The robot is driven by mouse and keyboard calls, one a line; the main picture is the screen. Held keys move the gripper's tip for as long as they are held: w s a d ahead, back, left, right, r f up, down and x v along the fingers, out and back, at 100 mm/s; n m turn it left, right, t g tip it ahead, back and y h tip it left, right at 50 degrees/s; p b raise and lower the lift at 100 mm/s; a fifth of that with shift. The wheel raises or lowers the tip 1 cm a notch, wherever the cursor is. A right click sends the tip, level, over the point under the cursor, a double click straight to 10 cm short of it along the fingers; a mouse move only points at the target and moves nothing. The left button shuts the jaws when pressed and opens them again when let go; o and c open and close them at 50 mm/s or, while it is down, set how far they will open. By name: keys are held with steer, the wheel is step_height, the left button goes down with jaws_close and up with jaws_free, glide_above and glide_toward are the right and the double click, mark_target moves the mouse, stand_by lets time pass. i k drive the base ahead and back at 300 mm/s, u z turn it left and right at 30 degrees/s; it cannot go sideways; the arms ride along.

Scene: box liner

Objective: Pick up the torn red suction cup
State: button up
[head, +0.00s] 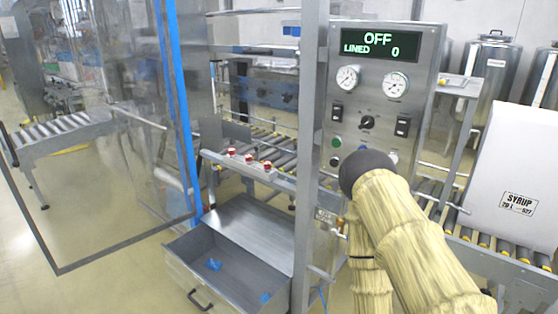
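A few small red-and-white pieces stand in a row on a narrow metal ledge (245,172) in front of the roller conveyor. They are a left one (231,152), a middle one (248,158) and a right one (267,165). They look like red suction cups. They are too small to tell whether one is torn. My arm, in a beige ribbed sleeve with a dark rounded joint, fills the lower right, to the right of the ledge. My gripper and its fingers do not show, and I see nothing held.
An open metal drawer (185,272) with blue scraps (214,264) sits below the ledge. A clear door (95,130) with a blue edge stands open at left. A metal post (309,130) and control panel (378,95), reading OFF, stand right. A white syrup box (515,165) is at far right.

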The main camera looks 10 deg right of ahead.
mark_target(249, 159)
steer(key=u, duration=0.3)
steer(key=i, duration=1)
steer(key=u, duration=0.4)
